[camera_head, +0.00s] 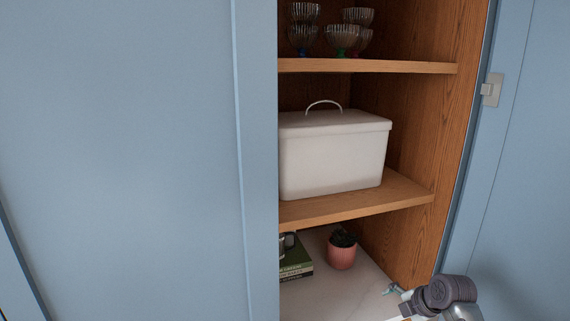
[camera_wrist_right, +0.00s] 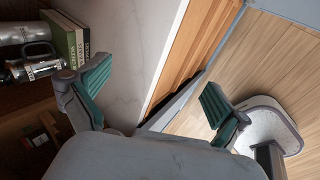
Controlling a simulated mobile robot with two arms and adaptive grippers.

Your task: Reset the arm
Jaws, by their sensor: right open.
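My right arm comes in at the bottom right of the head view, with its right gripper (camera_head: 393,289) low by the right end of the white marble surface (camera_head: 345,293). In the right wrist view the two teal-padded fingers of the right gripper (camera_wrist_right: 156,80) are spread wide, with nothing between them. Behind them show the marble surface (camera_wrist_right: 145,45) and the wooden side panel. In the head view part of the gripper is cut off or hidden by the arm. My left gripper is in neither view.
A white lidded box (camera_head: 335,160) stands on the middle shelf (camera_head: 365,202), glass bowls (camera_head: 342,37) above. A pink potted plant (camera_head: 341,254) and books (camera_head: 296,262) stand on the marble. A blue door (camera_head: 130,160) covers the left. A metal pot (camera_wrist_right: 35,68) lies near the books.

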